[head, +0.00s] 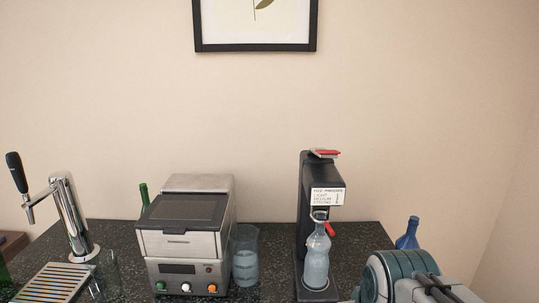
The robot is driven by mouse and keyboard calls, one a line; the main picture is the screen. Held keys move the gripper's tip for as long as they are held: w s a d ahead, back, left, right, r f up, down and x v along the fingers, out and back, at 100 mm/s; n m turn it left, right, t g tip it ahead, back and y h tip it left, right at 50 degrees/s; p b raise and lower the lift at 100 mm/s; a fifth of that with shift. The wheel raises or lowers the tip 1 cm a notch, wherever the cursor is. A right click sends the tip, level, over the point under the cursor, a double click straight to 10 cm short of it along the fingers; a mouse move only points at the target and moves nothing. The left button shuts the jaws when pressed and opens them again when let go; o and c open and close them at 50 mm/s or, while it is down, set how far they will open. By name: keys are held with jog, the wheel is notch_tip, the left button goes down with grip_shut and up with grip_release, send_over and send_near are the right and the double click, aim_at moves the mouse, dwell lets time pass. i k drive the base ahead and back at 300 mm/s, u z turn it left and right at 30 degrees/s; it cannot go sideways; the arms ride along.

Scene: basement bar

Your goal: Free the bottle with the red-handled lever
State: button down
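A tall black drink carbonator (307,197) stands on the dark counter, right of centre in the head view. A pale, clear bottle (316,264) stands upright in it, its neck up under the machine's head. A small red handle (330,229) sticks out beside the bottle's neck, slanting down to the right. Another red part (324,153) lies flat on top of the machine. I cannot tell from this view how the bottle is held. My arm shows at the bottom right, right of the machine; my gripper is not in view.
A grey countertop appliance (188,238) and a glass jug (244,256) stand left of the carbonator. A chrome tap (74,218) with a drip tray (56,282) is at far left. A blue bottle (408,234) stands behind my arm. Counter between jug and carbonator is clear.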

aim_at(325, 221)
jog(key=u, duration=0.3)
jog(key=k, duration=0.7)
jog(key=u, duration=0.6)
jog(key=k, duration=0.65)
jog(key=z, duration=0.3)
jog(key=i, duration=0.5)
jog(key=z, duration=0.95)
jog(key=i, duration=1.2)
jog(key=u, duration=0.35)
